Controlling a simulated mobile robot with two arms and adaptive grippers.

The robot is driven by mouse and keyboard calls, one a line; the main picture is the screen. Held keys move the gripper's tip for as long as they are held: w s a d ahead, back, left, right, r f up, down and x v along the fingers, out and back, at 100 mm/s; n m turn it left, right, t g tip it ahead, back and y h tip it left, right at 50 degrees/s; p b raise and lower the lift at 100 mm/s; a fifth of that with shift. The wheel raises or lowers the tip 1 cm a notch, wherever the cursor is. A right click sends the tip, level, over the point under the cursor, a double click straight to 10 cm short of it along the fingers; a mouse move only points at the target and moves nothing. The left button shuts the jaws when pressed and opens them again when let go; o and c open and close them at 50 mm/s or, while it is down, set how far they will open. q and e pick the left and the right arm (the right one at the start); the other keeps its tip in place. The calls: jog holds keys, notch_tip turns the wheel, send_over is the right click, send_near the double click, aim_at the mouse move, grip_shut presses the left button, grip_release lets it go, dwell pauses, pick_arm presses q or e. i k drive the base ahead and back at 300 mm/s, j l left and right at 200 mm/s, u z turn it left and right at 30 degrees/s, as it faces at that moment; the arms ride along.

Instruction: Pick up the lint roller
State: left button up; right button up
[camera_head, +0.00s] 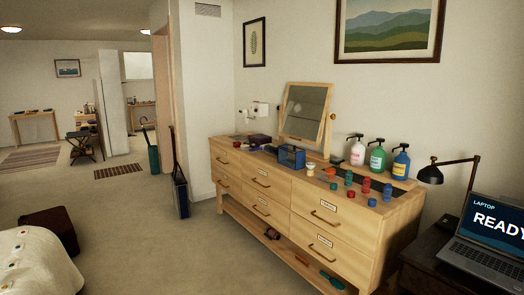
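I cannot pick out the lint roller for certain; the small things in view are too small to tell. A wooden dresser (272,183) stands along the right wall, with small bottles, jars and boxes on top. Its low open shelf (240,215) holds a dark reddish item (272,233), a red item (302,258) and a green item (332,280). A small pale item (311,169) stands on the dresser top near the blue box (291,156). Neither of my grippers is in view.
A dark table with a laptop (486,240) and a lamp (431,174) is at the right. A bed (35,262) and a dark brown box (50,228) are at the lower left. The carpet (150,250) between is clear.

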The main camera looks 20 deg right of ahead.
aim_at(261, 147)
jog(key=i+z, duration=0.15)
jog(key=i, duration=2.85)
